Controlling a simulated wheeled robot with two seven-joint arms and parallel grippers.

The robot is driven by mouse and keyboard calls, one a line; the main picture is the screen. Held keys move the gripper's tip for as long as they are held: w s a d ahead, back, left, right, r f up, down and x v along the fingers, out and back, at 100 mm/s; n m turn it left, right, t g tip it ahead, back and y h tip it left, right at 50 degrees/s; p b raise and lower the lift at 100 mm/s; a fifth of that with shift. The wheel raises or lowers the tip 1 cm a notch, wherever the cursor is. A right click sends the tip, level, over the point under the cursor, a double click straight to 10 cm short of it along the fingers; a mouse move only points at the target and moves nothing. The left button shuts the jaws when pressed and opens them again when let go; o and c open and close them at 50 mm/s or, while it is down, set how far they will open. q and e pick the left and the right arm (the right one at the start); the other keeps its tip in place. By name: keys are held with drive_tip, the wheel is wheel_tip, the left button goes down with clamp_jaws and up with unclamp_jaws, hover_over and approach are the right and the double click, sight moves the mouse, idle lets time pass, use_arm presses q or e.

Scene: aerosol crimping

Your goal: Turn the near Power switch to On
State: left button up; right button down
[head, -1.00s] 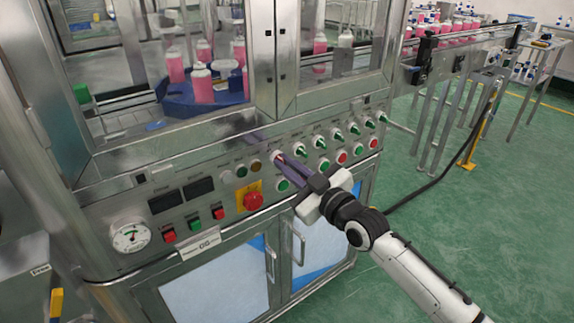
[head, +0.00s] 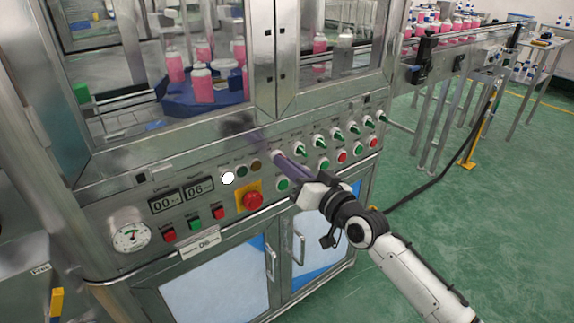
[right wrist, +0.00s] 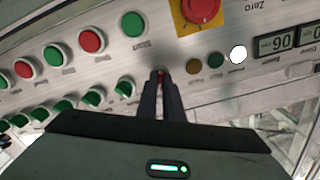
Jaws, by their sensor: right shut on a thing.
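The Power switch (head: 275,154) is a small rotary knob on the sloped panel, at the near left end of a row of green-handled switches. My right gripper (head: 282,160) reaches it from the lower right and is shut on its handle. In the right wrist view the two dark fingertips (right wrist: 161,82) close around the knob (right wrist: 160,73), with a little red showing between them. The fingers hide most of the knob and its label. A round lamp (head: 228,178) left of it glows white. My left gripper is not in view.
Left of the knob are two lit displays (head: 166,201), a red emergency button (head: 252,200) on a yellow plate, and a gauge (head: 131,232). More green switches (head: 337,133) run to the right, with green and red buttons (head: 342,156) below. Cabinet handles (head: 299,245) stick out underneath.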

drive_tip(key=shift+f+m, duration=0.1)
drive_tip(key=shift+m, duration=0.4)
drive_tip(key=c, duration=1.9)
unclamp_jaws()
use_arm(q)
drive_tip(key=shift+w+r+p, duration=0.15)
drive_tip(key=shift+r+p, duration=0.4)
drive_tip(key=shift+p, duration=0.1)
use_arm(e)
drive_tip(key=v, duration=1)
drive_tip(key=shift+s, duration=0.15)
use_arm(q)
drive_tip(key=p, duration=0.1)
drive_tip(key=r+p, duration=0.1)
drive_tip(key=p, duration=0.1)
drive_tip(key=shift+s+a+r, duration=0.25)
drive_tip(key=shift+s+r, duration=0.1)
use_arm(e)
drive_tip(key=s+d+f+g+h, duration=0.3)
drive_tip(key=s+d+f+h, duration=0.1)
drive_tip(key=s+f, duration=0.9)
drive_tip(key=s+d+f+n+g+h, duration=0.1)
drive_tip(key=s+d+f+g+h, duration=0.2)
drive_tip(key=s+f, duration=1)
drive_tip(key=s+d+h, duration=0.1)
drive_tip(key=s+d, duration=0.1)
drive_tip(key=s, duration=0.1)
drive_tip(key=shift+s+d+f, duration=0.15)
drive_tip(key=shift+d+f, duration=0.1)
drive_tip(key=shift+f, duration=0.05)
